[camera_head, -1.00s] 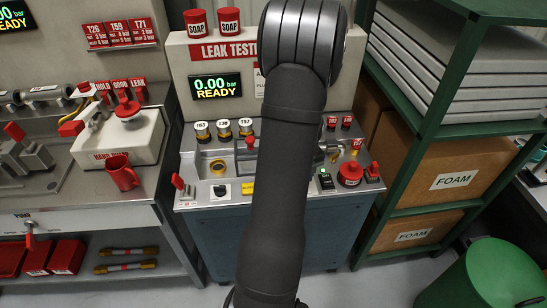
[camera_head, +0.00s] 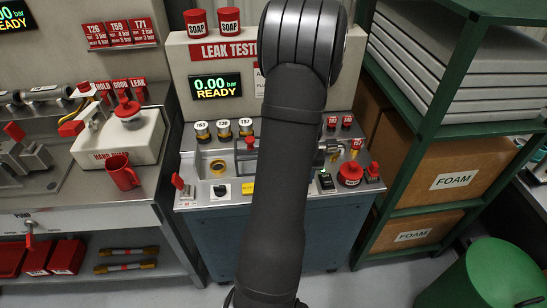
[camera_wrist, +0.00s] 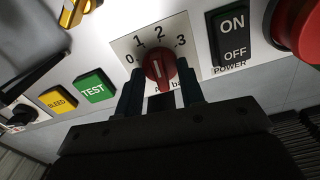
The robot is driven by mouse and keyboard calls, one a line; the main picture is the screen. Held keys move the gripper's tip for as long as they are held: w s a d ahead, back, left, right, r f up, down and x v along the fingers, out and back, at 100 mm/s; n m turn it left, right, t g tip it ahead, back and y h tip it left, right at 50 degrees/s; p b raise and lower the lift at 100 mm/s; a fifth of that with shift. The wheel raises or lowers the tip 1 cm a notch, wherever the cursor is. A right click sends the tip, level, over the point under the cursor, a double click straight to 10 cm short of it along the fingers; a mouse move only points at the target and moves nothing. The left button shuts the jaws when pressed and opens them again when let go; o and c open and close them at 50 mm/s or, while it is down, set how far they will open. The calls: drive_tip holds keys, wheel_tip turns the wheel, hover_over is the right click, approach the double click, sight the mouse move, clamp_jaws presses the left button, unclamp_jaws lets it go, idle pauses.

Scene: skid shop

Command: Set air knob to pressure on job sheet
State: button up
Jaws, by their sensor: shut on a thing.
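The red air knob (camera_wrist: 159,68) sits on a white dial plate (camera_wrist: 125,43) marked 0, 1, 2 and 3 in the wrist view. Its white pointer line is roughly upright, towards the 2; the exact reading is hard to tell. My gripper (camera_wrist: 160,82) is shut on the knob, one dark finger on each side. In the head view my arm hides the knob and gripper. The leak tester display (camera_head: 215,88) reads 0.00 bar, READY. A white sheet (camera_head: 259,86) beside it is mostly hidden by my arm, and its text cannot be read.
Right of the dial are the ON/OFF power switch (camera_wrist: 232,36) and a large red button (camera_wrist: 298,25). Left are the green TEST button (camera_wrist: 94,88) and yellow BLEED button (camera_wrist: 58,101). A green shelf rack (camera_head: 420,130) stands close on the right.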

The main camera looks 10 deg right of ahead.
drive_tip(key=o, duration=0.3)
drive_tip(key=shift+s+a+f, duration=0.1)
drive_tip(key=shift+s+f, duration=0.2)
drive_tip(key=shift+f, duration=0.3)
drive_tip(key=shift+w+r, duration=0.2)
drive_tip(key=shift+r, duration=0.6)
drive_tip(key=shift+w+r, duration=0.1)
drive_tip(key=shift+r, duration=2.95)
drive_tip(key=shift+r, duration=2.5)
